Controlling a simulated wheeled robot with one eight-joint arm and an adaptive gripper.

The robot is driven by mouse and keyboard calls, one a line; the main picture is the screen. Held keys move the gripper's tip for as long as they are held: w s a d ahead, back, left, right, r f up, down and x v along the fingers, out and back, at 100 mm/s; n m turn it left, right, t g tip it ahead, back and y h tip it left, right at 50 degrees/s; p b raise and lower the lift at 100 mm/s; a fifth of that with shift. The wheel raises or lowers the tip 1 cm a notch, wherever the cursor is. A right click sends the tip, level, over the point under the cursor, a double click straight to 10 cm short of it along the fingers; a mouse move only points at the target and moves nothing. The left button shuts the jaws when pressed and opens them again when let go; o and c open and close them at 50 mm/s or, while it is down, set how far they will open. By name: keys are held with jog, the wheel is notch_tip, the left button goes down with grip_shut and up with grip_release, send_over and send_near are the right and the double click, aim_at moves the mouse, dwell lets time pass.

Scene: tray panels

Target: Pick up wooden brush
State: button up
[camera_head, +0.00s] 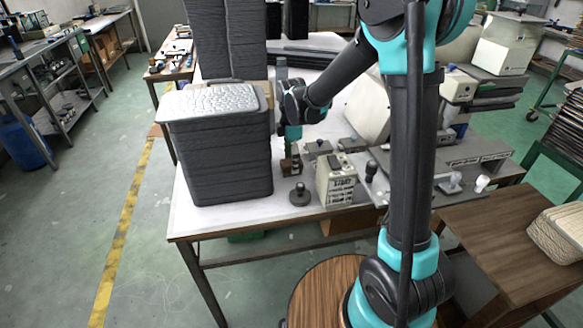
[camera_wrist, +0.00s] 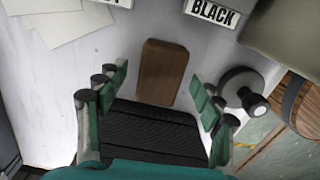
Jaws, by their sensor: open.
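The wooden brush shows in the wrist view as a plain brown wooden block (camera_wrist: 162,72) with rounded corners, on the white table just beyond my open fingers.
A round knobbed weight (camera_head: 300,195) and a labelled box (camera_head: 336,185) stand close by on the white table (camera_head: 215,218).

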jog(key=shift+f, duration=0.65)
jog(key=shift+c, duration=0.6)
jog(key=c, duration=1.2)
jog(key=shift+o, duration=0.2)
jog(key=shift+r, duration=0.1)
notch_tip(320, 180, up, 20)
